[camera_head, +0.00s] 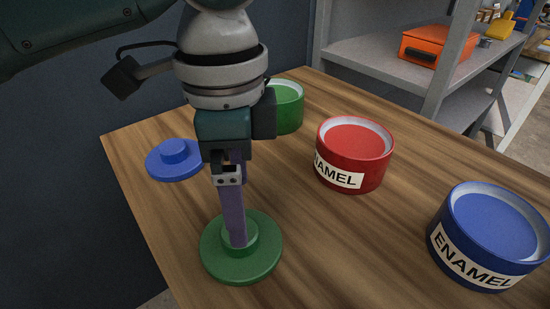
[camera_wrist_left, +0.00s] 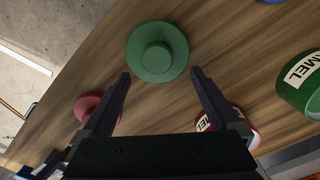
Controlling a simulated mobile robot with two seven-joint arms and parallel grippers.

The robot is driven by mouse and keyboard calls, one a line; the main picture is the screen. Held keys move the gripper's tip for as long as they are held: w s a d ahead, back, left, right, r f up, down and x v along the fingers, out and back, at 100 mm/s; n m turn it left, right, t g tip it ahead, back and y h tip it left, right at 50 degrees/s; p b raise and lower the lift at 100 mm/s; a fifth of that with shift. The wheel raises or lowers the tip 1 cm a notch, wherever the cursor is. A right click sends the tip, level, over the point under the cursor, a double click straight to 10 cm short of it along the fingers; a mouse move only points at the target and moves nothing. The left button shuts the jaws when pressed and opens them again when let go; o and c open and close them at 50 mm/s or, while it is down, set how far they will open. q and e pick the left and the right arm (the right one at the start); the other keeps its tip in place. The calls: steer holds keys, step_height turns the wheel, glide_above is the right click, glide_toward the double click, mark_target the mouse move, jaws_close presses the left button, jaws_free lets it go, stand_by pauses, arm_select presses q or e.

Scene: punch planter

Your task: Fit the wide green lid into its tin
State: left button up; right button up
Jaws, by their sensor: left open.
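The wide green lid (camera_head: 262,262) lies flat on the table, knob up, near the front left edge. It also shows in the left wrist view (camera_wrist_left: 157,36). My left gripper (camera_head: 233,243) points down over it, one purple finger overlapping the knob. In the left wrist view my left gripper (camera_wrist_left: 160,73) is open, fingers apart, with the lid's knob ahead of the gap and nothing held. I cannot tell whether a finger touches the knob. The green tin (camera_head: 288,108) stands at the back, partly hidden by my arm; it also shows in the left wrist view (camera_wrist_left: 309,98). My right gripper is not in view.
A blue lid (camera_head: 173,152) lies behind the green one. A red tin (camera_head: 352,140) and a blue tin (camera_head: 490,225), both labelled ENAMEL, stand to the right. A red lid (camera_wrist_left: 86,106) shows in the wrist view. Bare table (camera_head: 340,250) lies between the green lid and blue tin.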

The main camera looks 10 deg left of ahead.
mark_target(228, 265)
arm_select(q)
steer(key=f, duration=0.1)
steer(key=f+b, duration=0.1)
steer(key=f, duration=0.3)
steer(key=shift+s+f, duration=0.15)
steer(key=shift+s, duration=0.1)
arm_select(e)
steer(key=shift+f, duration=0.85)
arm_select(q)
steer(key=shift+c, duration=0.3)
jaws_close()
